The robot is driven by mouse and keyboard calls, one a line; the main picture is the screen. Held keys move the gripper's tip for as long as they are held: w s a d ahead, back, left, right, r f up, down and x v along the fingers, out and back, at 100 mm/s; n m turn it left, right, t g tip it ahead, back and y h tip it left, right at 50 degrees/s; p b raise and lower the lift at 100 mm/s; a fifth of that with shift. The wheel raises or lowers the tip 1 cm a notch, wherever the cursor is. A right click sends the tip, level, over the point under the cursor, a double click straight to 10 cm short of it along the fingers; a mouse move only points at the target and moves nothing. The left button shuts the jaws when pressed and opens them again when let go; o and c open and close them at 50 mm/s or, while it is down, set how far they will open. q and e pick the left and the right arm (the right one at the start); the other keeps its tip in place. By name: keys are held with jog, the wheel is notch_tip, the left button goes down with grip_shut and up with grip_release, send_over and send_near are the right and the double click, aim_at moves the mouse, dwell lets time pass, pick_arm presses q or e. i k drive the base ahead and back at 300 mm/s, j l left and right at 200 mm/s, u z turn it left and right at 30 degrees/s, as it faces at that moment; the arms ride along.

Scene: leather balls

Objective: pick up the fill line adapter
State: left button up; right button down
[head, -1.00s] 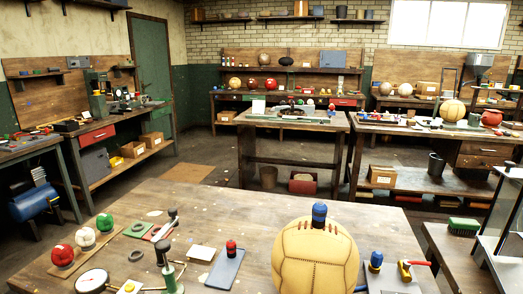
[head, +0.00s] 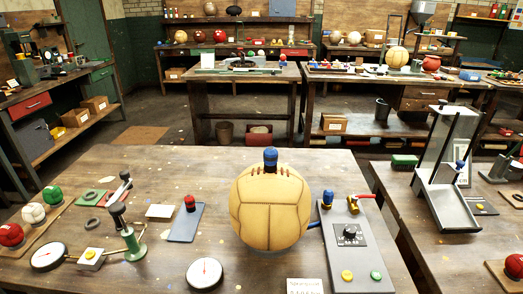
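A tan leather ball (head: 270,212) stands on the near table with a blue ribbed cylinder (head: 270,158) upright on its top. A small red-topped fitting (head: 190,203) stands on a blue-grey plate (head: 180,226) to the ball's left. A blue fitting (head: 327,199) stands at the far left corner of a grey control box (head: 350,270) right of the ball. A red-handled valve (head: 360,200) is beside it. No label shows which of these fittings is the fill line adapter. Neither of my grippers is in view.
A hand pump (head: 128,235), a dial gauge (head: 48,256), another gauge (head: 205,273) and a rack of red, white and green balls (head: 35,222) occupy the table's left and front. A side table with a clear-panelled stand (head: 445,180) is at right. The table's far middle is bare.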

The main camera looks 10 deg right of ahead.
aim_at(270, 155)
jog(key=j, duration=1.3)
